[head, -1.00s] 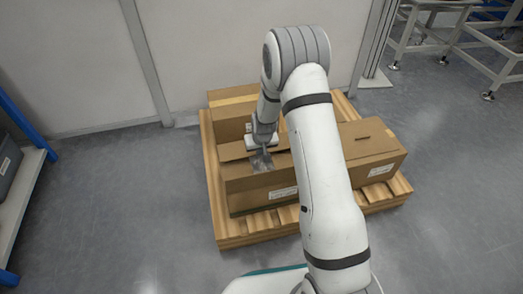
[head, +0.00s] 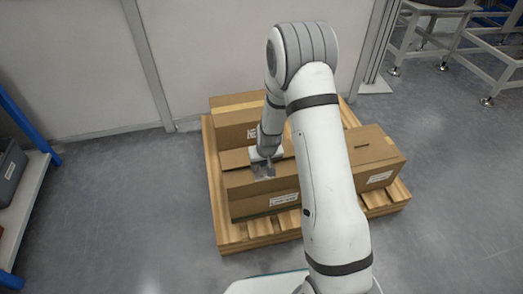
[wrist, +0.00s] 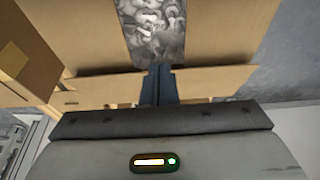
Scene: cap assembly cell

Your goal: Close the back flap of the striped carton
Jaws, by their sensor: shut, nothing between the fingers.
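The front carton (head: 240,186) is brown and stands on a wooden pallet. I cannot make out stripes on it. My gripper (head: 270,172) is over its top, left of my forearm. In the wrist view, my gripper (wrist: 157,70) is shut and empty. Its dark fingertips are at the edge of a gap between two wide cardboard panels, the left panel (wrist: 92,35) and the right panel (wrist: 215,35). Grey, lumpy contents (wrist: 150,28) show through the gap. Narrow cardboard strips lie on both sides of the fingers; I cannot tell if these are the back flap. Contact is unclear.
Another carton (head: 235,115) stands behind, and a carton (head: 375,149) lies to the right, partly behind my arm. The pallet (head: 235,232) edges stick out around them. A pale wall is close behind. A shelf (head: 35,190) is at left; floor is free around.

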